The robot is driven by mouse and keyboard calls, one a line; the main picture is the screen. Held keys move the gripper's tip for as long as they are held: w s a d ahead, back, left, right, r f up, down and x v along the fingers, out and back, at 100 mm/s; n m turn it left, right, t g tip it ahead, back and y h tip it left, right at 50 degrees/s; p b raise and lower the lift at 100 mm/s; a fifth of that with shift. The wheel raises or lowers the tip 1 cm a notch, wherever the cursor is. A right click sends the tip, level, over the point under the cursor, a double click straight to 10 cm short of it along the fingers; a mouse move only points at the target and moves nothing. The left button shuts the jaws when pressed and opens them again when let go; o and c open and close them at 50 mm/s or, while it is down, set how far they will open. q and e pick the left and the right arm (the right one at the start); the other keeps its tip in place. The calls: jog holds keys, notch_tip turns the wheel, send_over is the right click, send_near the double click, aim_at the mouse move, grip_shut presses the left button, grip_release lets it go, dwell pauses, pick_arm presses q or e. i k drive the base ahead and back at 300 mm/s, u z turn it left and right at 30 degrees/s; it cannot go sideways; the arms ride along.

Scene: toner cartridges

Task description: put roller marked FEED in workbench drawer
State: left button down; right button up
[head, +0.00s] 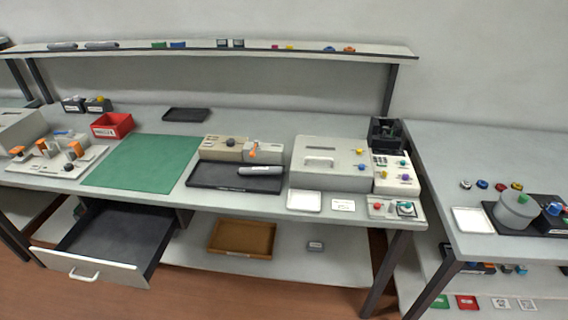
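The workbench drawer (85,263) is pulled open at the lower left, with a white front and handle; its dark inside looks empty. Neither of my grippers is in view.
A green mat (140,163) lies bare on the bench behind the drawer. A red bin (112,125), a beige printer-like machine (330,163) and a white dish (304,201) stand around it. A brown tray (242,238) sits on the lower shelf. A second table (490,160) stands at right.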

aim_at(110, 244)
jog(key=u, duration=0.25)
jog(key=i, duration=0.55)
jog(key=u, duration=0.5)
